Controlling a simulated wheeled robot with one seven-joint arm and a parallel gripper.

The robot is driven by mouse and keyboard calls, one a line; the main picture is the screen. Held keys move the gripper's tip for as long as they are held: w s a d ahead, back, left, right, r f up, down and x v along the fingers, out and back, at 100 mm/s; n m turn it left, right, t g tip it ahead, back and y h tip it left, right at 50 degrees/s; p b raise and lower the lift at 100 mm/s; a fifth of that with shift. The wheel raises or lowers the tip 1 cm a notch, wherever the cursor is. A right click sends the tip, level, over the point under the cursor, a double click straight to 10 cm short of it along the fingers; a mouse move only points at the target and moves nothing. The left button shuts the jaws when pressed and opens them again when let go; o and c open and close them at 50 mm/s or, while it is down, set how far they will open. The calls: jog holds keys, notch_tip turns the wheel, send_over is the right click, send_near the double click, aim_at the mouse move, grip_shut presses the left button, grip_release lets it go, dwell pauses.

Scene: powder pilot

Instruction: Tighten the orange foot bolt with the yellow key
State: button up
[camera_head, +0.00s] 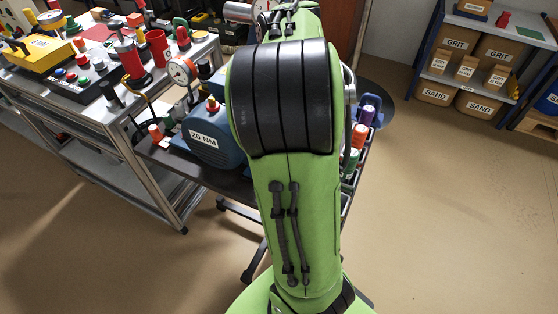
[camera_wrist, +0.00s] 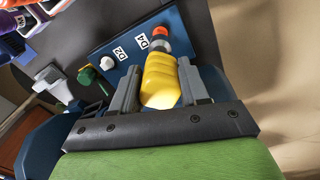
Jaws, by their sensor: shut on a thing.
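In the wrist view my gripper (camera_wrist: 158,88) is shut on the yellow key (camera_wrist: 160,78), with one grey finger on each side of its thick grip. The key's grey end points at the orange foot bolt (camera_wrist: 160,32) beside the D4 label on a blue plate (camera_wrist: 183,42). The key's end and the bolt overlap in the picture; I cannot tell whether they are engaged. A white-headed bolt (camera_wrist: 107,62) stands near the D2 label. In the head view my arm hides the gripper and the key.
The head view shows a blue motor-like body marked 20 NM (camera_head: 212,137) left of my arm. Coloured handles, including an orange one (camera_head: 359,136), stand right of it. A crowded metal bench (camera_head: 120,110) is at left, and shelves with boxes (camera_head: 470,65) at right. Floor is clear at right.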

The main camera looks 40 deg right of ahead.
jog(key=shift+w+f+b, duration=0.1)
jog(key=shift+f+b, duration=1.4)
jog(key=shift+b, duration=0.15)
jog(key=shift+f+b, duration=0.6)
jog(key=shift+f, duration=0.3)
jog(key=shift+f+b, duration=0.4)
jog(key=shift+f, duration=0.15)
jog(key=o, duration=1.3)
jog(key=shift+o, duration=0.2)
notch_tip(320, 180, up, 16)
jog(key=p, duration=0.9)
jog(key=shift+f, duration=0.1)
jog(key=shift+a, duration=0.15)
